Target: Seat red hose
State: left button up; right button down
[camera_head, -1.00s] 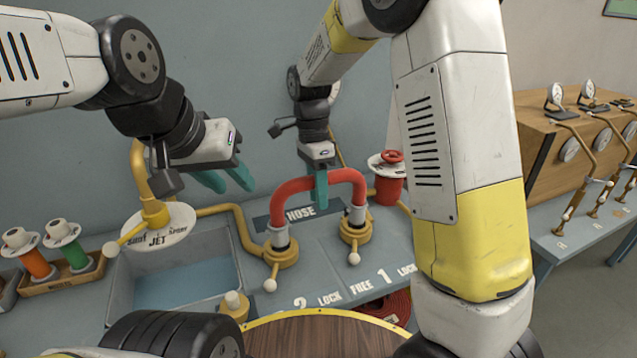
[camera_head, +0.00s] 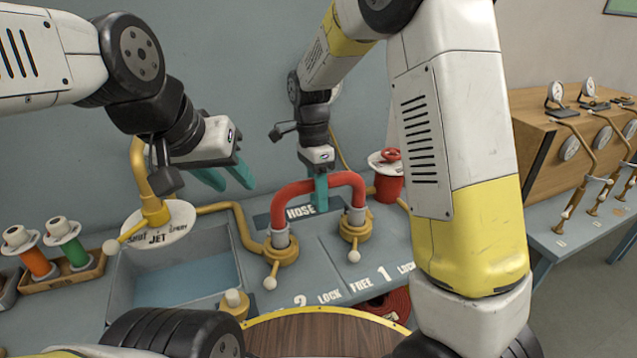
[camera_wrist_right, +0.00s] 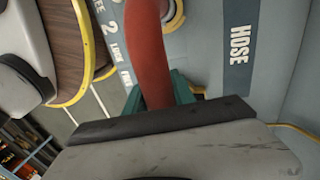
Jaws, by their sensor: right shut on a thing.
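The red hose (camera_head: 300,190) is an arch with a grey cuff at each end. Its ends stand at two brass fittings, the left one (camera_head: 281,250) and the right one (camera_head: 355,229), each with a white-knobbed lever. Whether the cuffs are fully down in the fittings I cannot tell. My right gripper (camera_head: 320,192) is shut on the hose near the top of the arch. In the right wrist view the red hose (camera_wrist_right: 152,50) runs between the green fingers. My left gripper (camera_head: 228,177) is empty, its green fingers apart, above the basin's right side.
A basin (camera_head: 118,290) with a white jet dial (camera_head: 160,225) above it stands at the left. Orange and green spools (camera_head: 75,251) sit in a tray further left. A round wooden top (camera_head: 320,335) lies in front.

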jog(key=shift+f, duration=0.75)
jog(key=c, duration=1)
grip_release()
jog(key=shift+o, duration=0.2)
jog(key=r, duration=0.2)
jog(key=w+r, duration=0.1)
jog(key=r, duration=0.4)
jog(key=shift+w+a+r, duration=0.2)
jog(key=shift+a+r, duration=0.1)
